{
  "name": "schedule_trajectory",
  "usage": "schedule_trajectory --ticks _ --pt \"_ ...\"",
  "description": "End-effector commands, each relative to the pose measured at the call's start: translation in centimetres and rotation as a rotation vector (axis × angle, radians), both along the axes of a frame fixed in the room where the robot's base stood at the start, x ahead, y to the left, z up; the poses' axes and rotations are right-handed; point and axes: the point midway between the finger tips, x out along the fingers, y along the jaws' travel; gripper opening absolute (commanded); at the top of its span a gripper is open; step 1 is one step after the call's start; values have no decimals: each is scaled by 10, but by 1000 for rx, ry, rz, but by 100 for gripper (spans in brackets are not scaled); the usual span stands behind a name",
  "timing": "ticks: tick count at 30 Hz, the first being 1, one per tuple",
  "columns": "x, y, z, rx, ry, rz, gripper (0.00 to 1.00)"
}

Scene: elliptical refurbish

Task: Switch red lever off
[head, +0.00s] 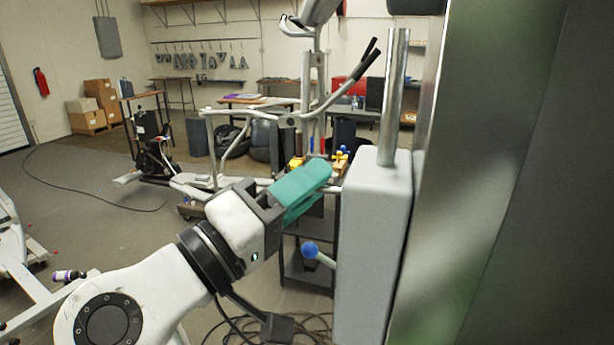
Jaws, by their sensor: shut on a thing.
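My gripper (322,172) has teal fingers that are closed together, with their tips close to the left side of a grey box (375,250). The red lever does not show clearly; whatever part of it lies between the fingers is hidden by them. A second lever with a blue ball knob (310,250) sticks out from the left side of the box, below my gripper and apart from it.
A metal pipe (395,95) rises from the top of the box beside a large dark panel (510,170) at the right. Behind my gripper stand an exercise machine (310,90) and a dark cart (305,265). Cables lie on the floor below.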

Motion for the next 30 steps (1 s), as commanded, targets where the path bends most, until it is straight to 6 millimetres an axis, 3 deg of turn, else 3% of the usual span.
schedule_trajectory --ticks 15,30 --pt "-1 -3 -19 -360 147 4 0" --pt "-2 -4 -23 -450 184 4 0"
